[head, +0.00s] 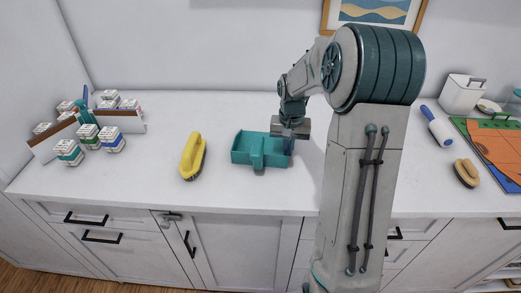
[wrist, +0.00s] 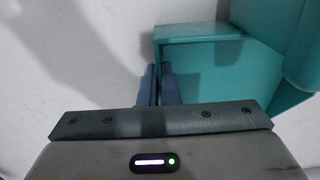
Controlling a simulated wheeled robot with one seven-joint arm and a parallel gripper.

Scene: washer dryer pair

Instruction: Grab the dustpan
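The teal dustpan (head: 245,147) lies on the white counter near its middle, its short handle pointing to the front. My gripper (head: 291,146) reaches down from above at the dustpan's right side. In the wrist view, the dustpan (wrist: 205,65) fills the upper right. There my gripper's two blue fingers (wrist: 160,85) are close together, one on each side of the dustpan's side wall, with only a narrow gap between them. They appear closed on that wall. The lower ends of the fingers are partly hidden in the head view.
A yellow brush (head: 193,157) lies left of the dustpan. Several white-lidded jars (head: 88,134) and a rack stand at the far left. A blue-and-white roller (head: 436,125), a wooden brush (head: 466,173) and a white container (head: 461,94) are at the right. The counter behind the dustpan is clear.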

